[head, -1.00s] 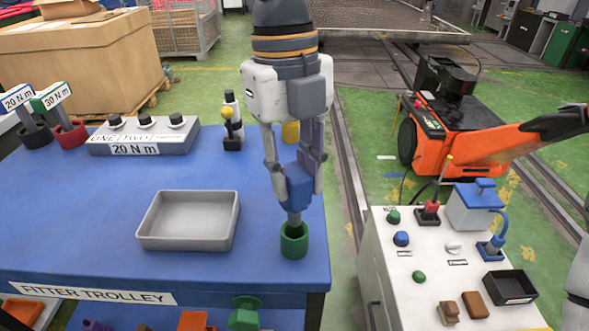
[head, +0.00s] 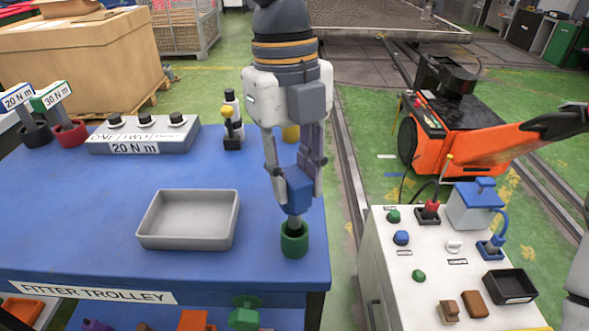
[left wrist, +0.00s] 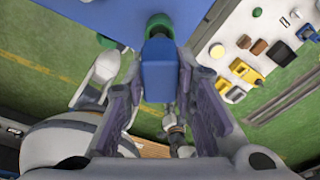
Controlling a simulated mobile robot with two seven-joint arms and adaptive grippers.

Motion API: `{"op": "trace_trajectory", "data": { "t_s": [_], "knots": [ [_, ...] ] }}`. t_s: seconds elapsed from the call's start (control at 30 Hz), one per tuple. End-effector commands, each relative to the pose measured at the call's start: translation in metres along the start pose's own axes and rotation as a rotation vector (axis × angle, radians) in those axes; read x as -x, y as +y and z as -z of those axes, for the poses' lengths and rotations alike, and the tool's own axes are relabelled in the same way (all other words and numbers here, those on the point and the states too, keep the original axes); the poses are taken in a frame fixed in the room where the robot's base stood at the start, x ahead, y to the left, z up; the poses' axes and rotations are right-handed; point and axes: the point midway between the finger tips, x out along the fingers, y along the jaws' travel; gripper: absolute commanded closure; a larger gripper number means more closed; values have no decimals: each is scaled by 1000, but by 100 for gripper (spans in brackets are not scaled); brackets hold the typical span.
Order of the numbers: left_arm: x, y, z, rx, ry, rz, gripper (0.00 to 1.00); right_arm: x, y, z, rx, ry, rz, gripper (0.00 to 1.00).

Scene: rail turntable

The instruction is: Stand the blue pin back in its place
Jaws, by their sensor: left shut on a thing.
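My left gripper (head: 296,190) is shut on the blue pin (head: 297,193), a blue block with a grey shaft below it. The fingers are on both sides of the block, above the right front of the blue trolley top. The shaft leans slightly, and its lower end is at the mouth of a green cup (head: 294,242); how deep it sits is hidden. In the left wrist view the blue block (left wrist: 159,72) fills the space between the fingers, with the green cup (left wrist: 159,22) just beyond it. My right gripper is not in view.
A grey tray (head: 148,238) stands left of the green cup on the trolley (head: 80,215). A yellow-knobbed holder (head: 232,125) and a 20 N m block (head: 137,149) stand behind. A white control cabinet (head: 385,260) is to the right, across a gap.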

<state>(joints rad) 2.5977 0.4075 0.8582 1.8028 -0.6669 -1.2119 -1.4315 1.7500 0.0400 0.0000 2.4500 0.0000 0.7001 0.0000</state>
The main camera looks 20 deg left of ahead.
Motion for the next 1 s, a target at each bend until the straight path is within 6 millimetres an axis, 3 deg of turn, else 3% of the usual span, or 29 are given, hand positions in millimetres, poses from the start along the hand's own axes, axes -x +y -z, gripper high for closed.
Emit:
{"op": "trace_trajectory", "data": {
  "t_s": [1.0],
  "knots": [
    [-25,0,-3,-1,0,-1,100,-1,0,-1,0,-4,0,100]
  ]
}}
